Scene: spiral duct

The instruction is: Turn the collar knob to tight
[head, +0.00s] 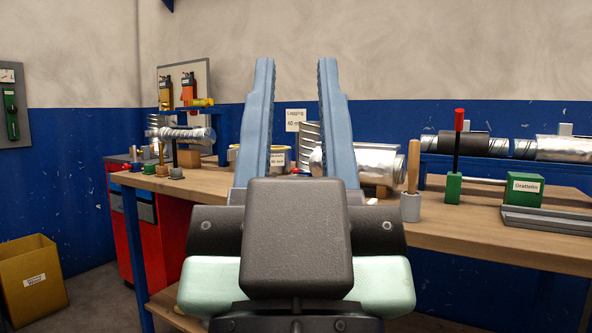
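My gripper (296,64) fills the middle of the head view, its two blue fingers upright and well apart, with nothing held between them. Behind the fingers lies a shiny silver duct section (372,166) on the workbench, partly hidden by the right finger. At the right, a silver duct run with a dark band (464,147) rests on a blue support. I cannot tell which part is the collar knob or how it is set. Small knob-like pieces, one of them green (176,172), stand on the left part of the bench, away from my gripper.
A cardboard box (30,278) sits on the floor at left.

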